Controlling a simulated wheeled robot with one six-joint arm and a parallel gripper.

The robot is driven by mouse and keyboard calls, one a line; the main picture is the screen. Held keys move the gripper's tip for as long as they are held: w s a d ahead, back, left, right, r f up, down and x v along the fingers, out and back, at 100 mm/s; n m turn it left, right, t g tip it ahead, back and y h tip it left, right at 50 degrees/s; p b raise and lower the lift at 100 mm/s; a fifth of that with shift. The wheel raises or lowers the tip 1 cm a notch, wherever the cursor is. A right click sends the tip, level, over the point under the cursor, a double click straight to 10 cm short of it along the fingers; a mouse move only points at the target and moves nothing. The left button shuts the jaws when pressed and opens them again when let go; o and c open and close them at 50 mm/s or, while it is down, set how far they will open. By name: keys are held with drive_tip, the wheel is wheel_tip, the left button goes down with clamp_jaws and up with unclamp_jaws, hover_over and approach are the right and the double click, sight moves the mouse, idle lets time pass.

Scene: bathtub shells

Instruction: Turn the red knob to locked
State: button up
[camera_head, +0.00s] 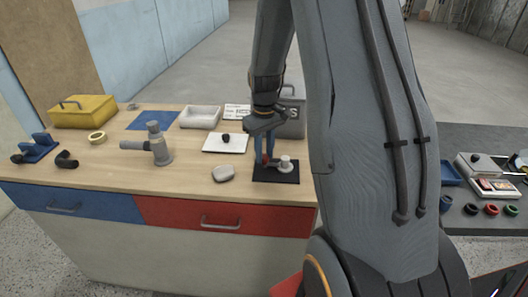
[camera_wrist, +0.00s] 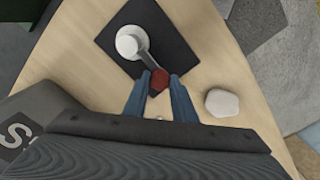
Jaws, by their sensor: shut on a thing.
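The red knob (camera_wrist: 159,82) sits at the end of a short grey lever (camera_wrist: 146,57), which runs from a pale round hub (camera_wrist: 130,41) on a black square plate (camera_wrist: 172,38). My gripper (camera_wrist: 158,90) has its two blue fingers on either side of the red knob, shut on it. In the head view, my gripper (camera_head: 264,150) reaches down over the black plate (camera_head: 276,178), left of the pale hub (camera_head: 286,164). The fingers partly hide the knob there. I see no readable locked mark.
A pale grey stone (camera_head: 223,173) lies left of the plate. A white panel with a black knob (camera_head: 225,139) and a grey tap-like fitting (camera_head: 155,150) stand farther left. A dark grey box (camera_head: 291,118) stands behind my gripper. Bare wood lies in front.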

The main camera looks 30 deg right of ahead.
sight(264, 156)
drive_tip(key=shift+w+r+n, duration=0.2)
drive_tip(key=shift+w+n, duration=0.1)
drive_tip(key=shift+n, duration=0.2)
drive_tip(key=o, duration=0.9)
drive_tip(key=shift+o, duration=0.7)
drive_tip(key=shift+s+f, duration=0.15)
drive_tip(key=shift+r+b, duration=1.1)
drive_tip(key=shift+r, duration=2.85)
drive_tip(key=shift+a, duration=0.15)
drive_tip(key=s+a+f+m+t+b, duration=0.1)
drive_tip(key=s+a+f, duration=0.4)
drive_tip(key=s+a, duration=1)
drive_tip(key=shift+s+a+f+m+b, duration=0.25)
drive_tip(key=shift+s+m+b, duration=0.25)
drive_tip(key=shift+m+b, duration=0.35)
